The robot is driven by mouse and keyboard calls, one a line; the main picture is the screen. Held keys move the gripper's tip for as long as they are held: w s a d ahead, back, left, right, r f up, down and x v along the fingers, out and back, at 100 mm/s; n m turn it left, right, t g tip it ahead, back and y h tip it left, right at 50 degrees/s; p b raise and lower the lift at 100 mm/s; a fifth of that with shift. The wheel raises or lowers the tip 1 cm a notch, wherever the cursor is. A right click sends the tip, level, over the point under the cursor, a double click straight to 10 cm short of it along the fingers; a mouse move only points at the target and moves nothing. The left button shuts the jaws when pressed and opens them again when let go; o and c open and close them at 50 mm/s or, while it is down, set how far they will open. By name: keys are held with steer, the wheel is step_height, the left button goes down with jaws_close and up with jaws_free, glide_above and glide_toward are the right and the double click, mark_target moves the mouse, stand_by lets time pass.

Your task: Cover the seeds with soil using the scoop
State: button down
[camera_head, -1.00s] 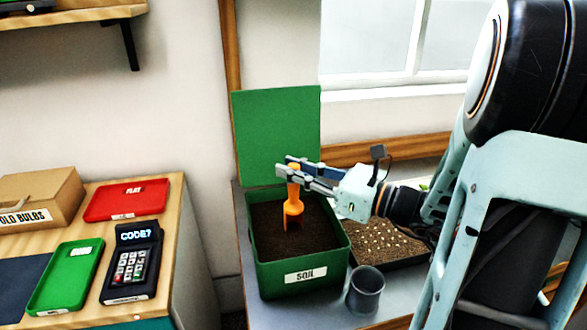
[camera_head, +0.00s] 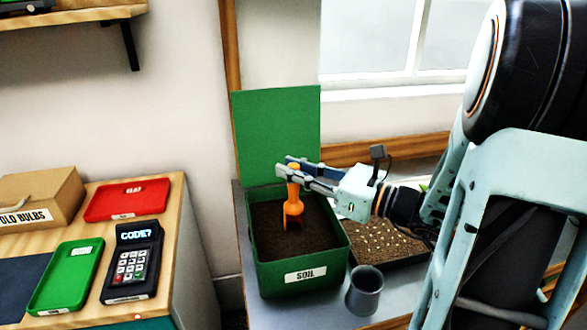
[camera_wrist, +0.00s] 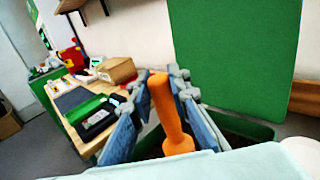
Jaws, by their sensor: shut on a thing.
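The orange scoop (camera_head: 293,208) stands upright over the soil, its lower end at or just above the soil surface; I cannot tell if it touches. My gripper (camera_head: 292,170) is shut on its handle; the handle also shows between the fingers in the wrist view (camera_wrist: 165,105). The green soil box (camera_head: 300,277), labelled SOIL, has its green lid (camera_head: 277,135) standing open behind it and holds dark soil (camera_head: 265,222). The seed tray (camera_head: 405,262) lies right of the box, with many pale seeds on brown soil, partly hidden by my arm.
A grey cup (camera_head: 365,290) stands in front of the seed tray, close to the soil box. On the wooden counter at left are a keypad device (camera_head: 132,265), a green tray (camera_head: 65,277), a red tray (camera_head: 127,200) and a cardboard box (camera_head: 40,195). A window is behind.

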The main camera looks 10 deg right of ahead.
steer(key=shift+r+p, duration=3.2)
steer(key=shift+r, duration=0.25)
